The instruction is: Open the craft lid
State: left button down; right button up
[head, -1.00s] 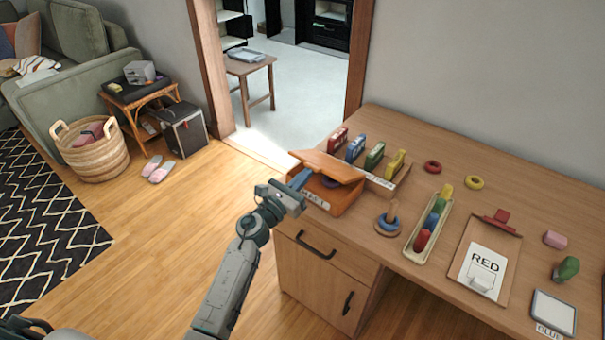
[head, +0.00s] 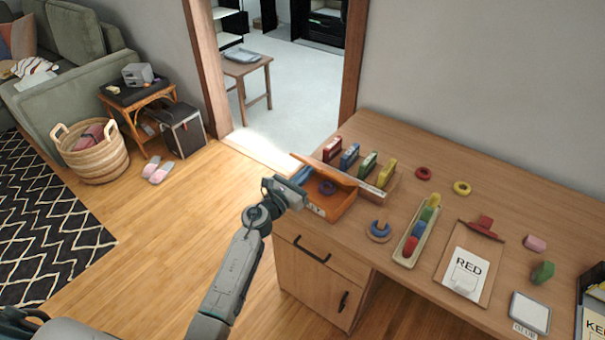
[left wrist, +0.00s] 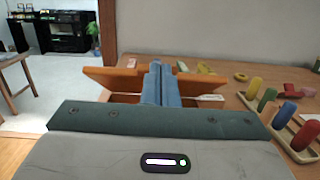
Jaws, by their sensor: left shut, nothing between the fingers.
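The craft box is an orange box (head: 338,208) at the left end of the desk. Its orange lid (head: 328,170) stands tilted up, and a dark purple ring (head: 327,187) shows inside the box. My left gripper (head: 302,176) is shut and empty at the left side of the box, with its fingertips by the lid. In the left wrist view the blue-grey fingers (left wrist: 160,84) are together in front of the lid (left wrist: 112,77), hiding its middle. I cannot tell whether they touch it. My right gripper is not in view.
Several coloured blocks (head: 369,165) stand in a rack right behind the box. A ring stand (head: 379,230), a peg tray (head: 418,238) and a clipboard (head: 466,268) lie to the right. Open floor (head: 190,215) is at the left of the desk.

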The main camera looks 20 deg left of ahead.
aim_at(315, 166)
pick_arm(q)
jog(key=w+r, duration=0.1)
jog(key=w+d+r+p, duration=0.1)
jog(key=w+r, duration=0.1)
jog(key=w+d+r+p, duration=0.1)
jog(key=shift+w+r, duration=0.15)
jog(key=shift+r, duration=0.1)
jog(key=shift+w, duration=0.15)
dwell(0.5)
dwell(0.4)
